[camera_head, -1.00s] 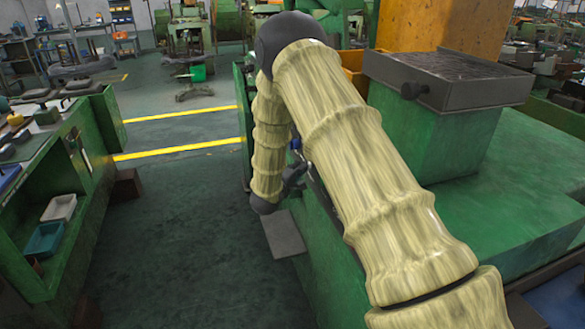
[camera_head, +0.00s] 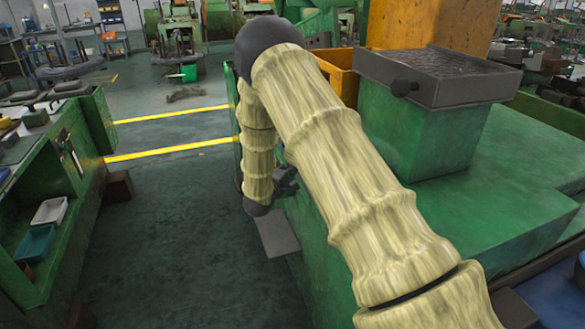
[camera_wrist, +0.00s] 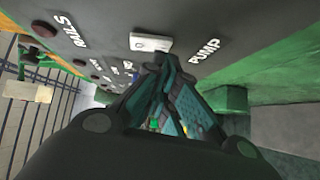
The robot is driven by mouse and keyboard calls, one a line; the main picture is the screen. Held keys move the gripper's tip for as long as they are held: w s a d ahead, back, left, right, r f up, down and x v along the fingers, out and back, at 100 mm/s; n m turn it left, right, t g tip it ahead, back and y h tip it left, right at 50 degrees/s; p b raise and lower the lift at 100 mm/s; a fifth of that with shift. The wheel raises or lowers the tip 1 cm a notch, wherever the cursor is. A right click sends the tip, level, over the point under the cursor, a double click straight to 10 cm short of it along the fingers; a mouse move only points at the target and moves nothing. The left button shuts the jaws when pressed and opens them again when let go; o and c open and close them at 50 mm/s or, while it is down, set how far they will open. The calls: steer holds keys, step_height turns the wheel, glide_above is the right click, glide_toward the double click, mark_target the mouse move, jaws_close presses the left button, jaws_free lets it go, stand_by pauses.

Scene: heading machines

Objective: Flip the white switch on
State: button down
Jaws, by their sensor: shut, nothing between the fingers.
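The white switch (camera_wrist: 150,42) shows in the wrist view as a small white rocker plate on a grey panel (camera_wrist: 105,25), beside the lettering "PUMP". My gripper (camera_wrist: 166,62) is shut and empty, its fingertips just below and right of the switch in the picture. I cannot tell whether they touch it. The rocker's position is too small to read. In the head view my gripper (camera_head: 286,180) is a dark shape beside the green machine (camera_head: 330,265), partly hidden by my arm. The switch and panel face are not visible there.
Several small dark knobs (camera_wrist: 108,78) and a "RAILS" label lie along the panel to the left. In the head view a green bench (camera_head: 60,215) stands at the left, with clear floor (camera_head: 165,240) between. A grey plate (camera_head: 278,235) lies below my gripper.

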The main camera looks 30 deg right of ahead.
steer(key=w+a+f+b+v, duration=0.1)
steer(key=w+b+v, duration=0.1)
steer(key=v, duration=1)
steer(key=shift+a+f, duration=0.25)
steer(key=shift+f, duration=0.15)
steer(key=shift+s+f, duration=0.1)
steer(key=s+a+f+m+g+y, duration=0.1)
steer(key=s+a+f+y, duration=0.35)
steer(key=s+f, duration=0.6)
steer(key=s+a+f+y, duration=0.3)
steer(key=s+f+y, duration=0.3)
steer(key=f, duration=0.8)
steer(key=s+a+f+m+g+y, duration=0.1)
steer(key=s+a+f+g, duration=0.1)
steer(key=s, duration=0.8)
steer(key=s+a+f+m+g+y, duration=0.2)
steer(key=s+a+f+g, duration=0.1)
steer(key=s, duration=0.7)
steer(key=s+a+f+m+g+y, duration=0.1)
steer(key=s+a+f+m+g, duration=0.1)
steer(key=s, duration=0.8)
steer(key=shift+s+a+f+g+y, duration=0.4)
steer(key=shift+a+f+g, duration=0.15)
steer(key=shift+a, duration=0.25)
